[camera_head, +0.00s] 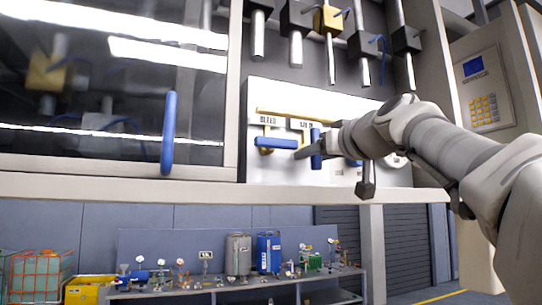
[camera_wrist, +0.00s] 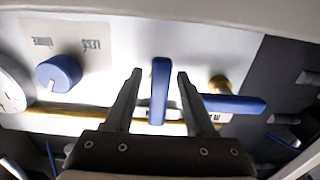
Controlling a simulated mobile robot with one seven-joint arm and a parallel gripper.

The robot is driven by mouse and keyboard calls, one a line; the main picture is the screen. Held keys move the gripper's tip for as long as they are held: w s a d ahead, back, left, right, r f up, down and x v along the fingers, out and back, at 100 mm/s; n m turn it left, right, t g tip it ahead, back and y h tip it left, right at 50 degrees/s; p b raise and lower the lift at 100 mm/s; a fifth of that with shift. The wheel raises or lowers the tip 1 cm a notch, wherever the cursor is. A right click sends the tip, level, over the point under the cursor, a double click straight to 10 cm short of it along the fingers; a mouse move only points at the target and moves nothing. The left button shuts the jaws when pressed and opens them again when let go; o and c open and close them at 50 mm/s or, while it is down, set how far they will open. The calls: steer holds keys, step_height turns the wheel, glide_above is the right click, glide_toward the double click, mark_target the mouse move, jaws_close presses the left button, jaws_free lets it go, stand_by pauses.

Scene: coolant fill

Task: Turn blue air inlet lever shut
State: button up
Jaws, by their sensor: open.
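A blue lever (camera_head: 316,148) stands upright on the white panel (camera_head: 345,110), right of a second blue lever (camera_head: 277,142) that lies level under a label reading BLEED. The label above the upright lever is too blurred to read surely. My gripper (camera_head: 308,151) is at the upright lever. In the wrist view my open gripper (camera_wrist: 159,76) has one finger on each side of the upright blue lever (camera_wrist: 160,88), with small gaps visible on both sides. The level lever (camera_wrist: 235,104) lies just right of the right finger there.
A blue knob (camera_wrist: 58,73) and a round gauge (camera_wrist: 12,90) sit to the left in the wrist view. A glass door with a blue handle (camera_head: 168,133) is left of the panel. Metal nozzles (camera_head: 296,45) hang above. A ledge (camera_head: 200,190) runs below.

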jaws_close()
steer(key=shift+f+n+b, duration=0.15)
steer(key=shift+n+b, duration=0.15)
steer(key=shift+b, duration=0.05)
steer(key=shift+w+d+n+b, duration=0.1)
steer(key=shift+d+n+b, duration=0.1)
steer(key=shift+n+b, duration=0.7)
steer(key=n, duration=0.2)
steer(key=n+b, duration=0.2)
steer(key=n, duration=0.1)
steer(key=shift+w+d+r+n, duration=0.1)
steer(key=shift+d+r+n, duration=0.1)
steer(key=shift+d+n, duration=0.1)
steer(key=n, duration=0.5)
steer(key=shift+d+r+b, duration=0.2)
steer(key=shift+r+b, duration=0.1)
steer(key=shift+r, duration=0.05)
steer(key=shift+r+n, duration=0.15)
steer(key=shift+n, duration=1.1)
steer(key=shift+r+n, duration=0.15)
steer(key=shift+n, duration=1.1)
